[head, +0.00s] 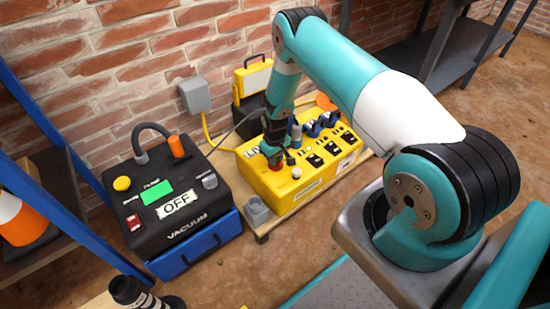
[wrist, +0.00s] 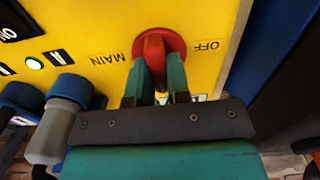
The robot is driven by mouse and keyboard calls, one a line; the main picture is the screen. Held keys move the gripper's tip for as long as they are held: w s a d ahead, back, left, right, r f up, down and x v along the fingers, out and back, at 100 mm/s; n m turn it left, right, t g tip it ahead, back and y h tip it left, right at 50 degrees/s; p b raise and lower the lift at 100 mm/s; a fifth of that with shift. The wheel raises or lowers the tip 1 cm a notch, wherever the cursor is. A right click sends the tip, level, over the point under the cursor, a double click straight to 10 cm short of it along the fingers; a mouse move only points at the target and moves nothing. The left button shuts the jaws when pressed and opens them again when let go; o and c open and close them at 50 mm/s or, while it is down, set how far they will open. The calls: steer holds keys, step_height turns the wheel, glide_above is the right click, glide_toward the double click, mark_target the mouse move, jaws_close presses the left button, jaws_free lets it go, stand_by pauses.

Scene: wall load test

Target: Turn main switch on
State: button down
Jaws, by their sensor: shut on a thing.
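The main switch (wrist: 154,50) is a red rotary knob on a round red base, on the yellow panel (wrist: 110,22) between the words MAIN and OFF in the wrist view. My gripper (wrist: 160,78) is shut on the knob, with one teal finger on each side of it. In the head view my gripper (head: 272,156) reaches down to the left end of the yellow box (head: 275,190). The knob's lower part is hidden between the fingers.
A black vacuum unit (head: 155,210) marked OFF, on a blue case, stands left of the yellow box. A grey wall box (head: 195,95) feeds a yellow cable. Blue plugs (head: 313,128) sit behind the panel's switches. A grey block (head: 257,210) lies in front.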

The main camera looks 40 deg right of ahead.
steer(key=shift+m, duration=0.3)
steer(key=c, duration=1.1)
jaws_free()
step_height(320, 180, up, 18)
steer(key=p, duration=0.5)
steer(key=shift+f, duration=0.25)
